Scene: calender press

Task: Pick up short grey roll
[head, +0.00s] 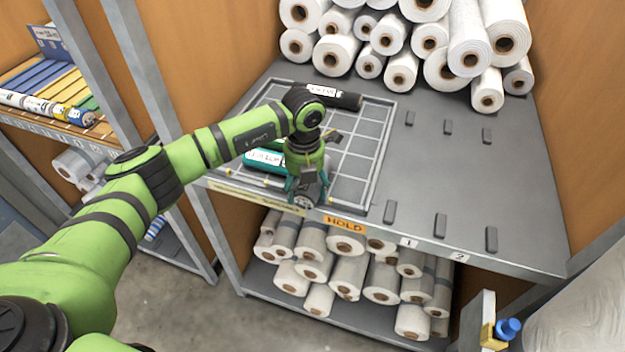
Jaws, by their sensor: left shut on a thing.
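My left gripper (308,186) reaches down over the front edge of the gridded tray (376,165) on the grey shelf. It is shut on a small grey piece, which looks like the end of the short grey roll (303,201). The gripper and wrist hide most of this roll, so its length and whether it touches the tray cannot be told. My right gripper is not in view.
A teal roll (262,160) lies in the tray just left of the gripper. A black roll (336,97) with a white label lies at the tray's back. White rolls (390,35) are piled behind. Small grey blocks (440,225) stand on the otherwise clear right shelf.

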